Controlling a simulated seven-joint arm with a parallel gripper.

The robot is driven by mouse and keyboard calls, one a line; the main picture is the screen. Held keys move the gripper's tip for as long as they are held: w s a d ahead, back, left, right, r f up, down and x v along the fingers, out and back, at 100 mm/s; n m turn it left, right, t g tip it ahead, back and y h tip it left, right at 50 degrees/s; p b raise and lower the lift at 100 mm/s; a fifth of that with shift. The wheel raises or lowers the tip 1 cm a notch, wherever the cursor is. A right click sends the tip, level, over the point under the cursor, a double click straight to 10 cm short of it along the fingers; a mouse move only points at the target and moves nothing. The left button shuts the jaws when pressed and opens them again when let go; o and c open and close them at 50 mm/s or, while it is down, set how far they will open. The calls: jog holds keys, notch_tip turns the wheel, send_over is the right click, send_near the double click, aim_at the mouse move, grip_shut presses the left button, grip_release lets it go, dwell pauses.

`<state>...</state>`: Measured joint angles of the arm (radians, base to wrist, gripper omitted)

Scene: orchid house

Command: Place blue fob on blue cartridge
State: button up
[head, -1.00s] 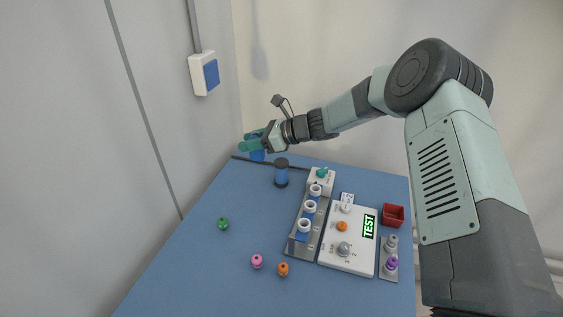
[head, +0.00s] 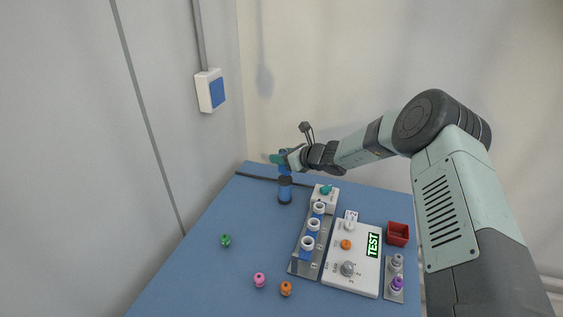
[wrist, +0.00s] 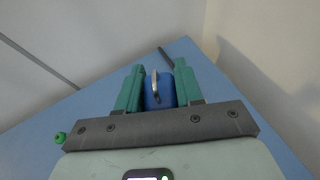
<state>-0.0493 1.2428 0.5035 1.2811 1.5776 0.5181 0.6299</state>
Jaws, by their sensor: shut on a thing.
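My gripper (head: 281,158) has green fingers and is shut on the blue fob (head: 285,170). In the wrist view the blue fob (wrist: 159,95) sits between the two fingers (wrist: 155,88), with a curved metallic piece on it. The blue cartridge (head: 285,193) is a blue cylinder with a dark top and dark base, upright on the blue table. In the head view the fob appears just above the cartridge's top; I cannot tell whether they touch or line up in depth. The cartridge is not clearly seen in the wrist view.
Right of the cartridge are a rack with white rings (head: 313,225), a white TEST panel (head: 343,280), a red box (head: 398,233) and a small grey holder (head: 395,294). Green (head: 225,240), pink (head: 259,280) and orange (head: 286,288) pieces lie in front. The left table is mostly clear.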

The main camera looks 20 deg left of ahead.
jog(key=shift+f, duration=0.95)
jog(key=o, duration=1)
jog(key=shift+f, duration=0.1)
